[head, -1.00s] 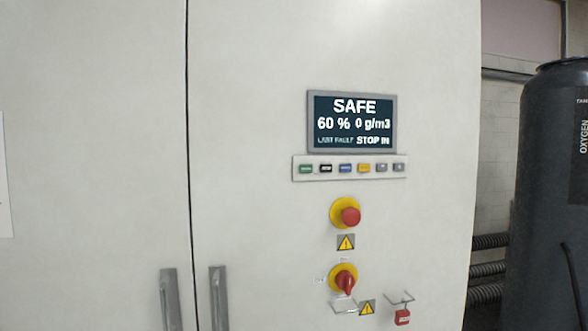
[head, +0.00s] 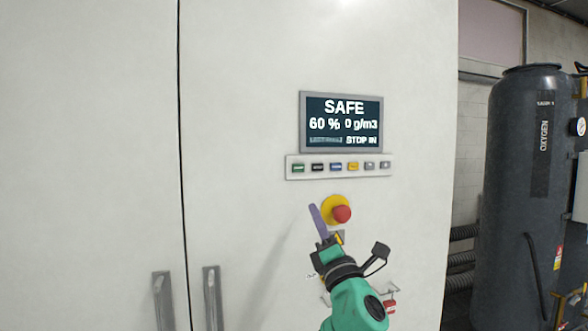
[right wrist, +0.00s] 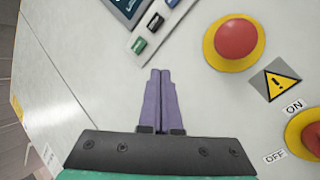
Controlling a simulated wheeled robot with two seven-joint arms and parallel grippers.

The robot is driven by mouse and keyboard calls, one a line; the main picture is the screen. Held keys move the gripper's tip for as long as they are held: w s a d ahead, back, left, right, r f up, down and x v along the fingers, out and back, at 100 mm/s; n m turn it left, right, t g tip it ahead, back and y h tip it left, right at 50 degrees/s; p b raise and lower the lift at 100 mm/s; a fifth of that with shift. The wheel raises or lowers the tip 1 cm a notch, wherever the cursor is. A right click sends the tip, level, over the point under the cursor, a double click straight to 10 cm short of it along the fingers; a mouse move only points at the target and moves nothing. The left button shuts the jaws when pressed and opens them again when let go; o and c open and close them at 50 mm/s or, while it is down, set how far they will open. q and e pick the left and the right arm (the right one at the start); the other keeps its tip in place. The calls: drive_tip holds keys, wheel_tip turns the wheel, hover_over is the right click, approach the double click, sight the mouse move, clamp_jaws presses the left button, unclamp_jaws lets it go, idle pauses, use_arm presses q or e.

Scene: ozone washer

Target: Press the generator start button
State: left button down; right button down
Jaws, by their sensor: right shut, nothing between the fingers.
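A row of small buttons sits on a light strip below the display (head: 341,122) on the white cabinet. The leftmost is a green button (head: 298,168); its label is too small to read surely. It also shows in the right wrist view (right wrist: 139,45). My right gripper (head: 314,208) is below the green button and slightly right of it, left of the red mushroom button. Its purple fingers are closed together and empty; in the right wrist view the tips (right wrist: 160,71) point toward the strip, apart from the green button. My left gripper is not in view.
A red mushroom button (head: 342,214) on a yellow plate stands close to the right of my fingers. The rotary switch shows partly in the right wrist view (right wrist: 312,137). Door handles (head: 212,295) are at lower left. A dark oxygen tank (head: 520,190) stands right.

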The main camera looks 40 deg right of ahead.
sight(298, 168)
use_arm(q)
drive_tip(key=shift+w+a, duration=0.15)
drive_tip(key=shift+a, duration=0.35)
use_arm(e)
drive_tip(key=s+a+r+n+t+y, duration=0.1)
drive_tip(key=s+a+r+n+t, duration=0.2)
drive_tip(key=r, duration=0.5)
drive_tip(key=shift+s+a+r+n, duration=0.2)
drive_tip(key=shift+s+r+n, duration=0.1)
drive_tip(key=shift+s+n, duration=0.55)
drive_tip(key=shift+w+d, duration=0.1)
drive_tip(key=shift+w, duration=0.05)
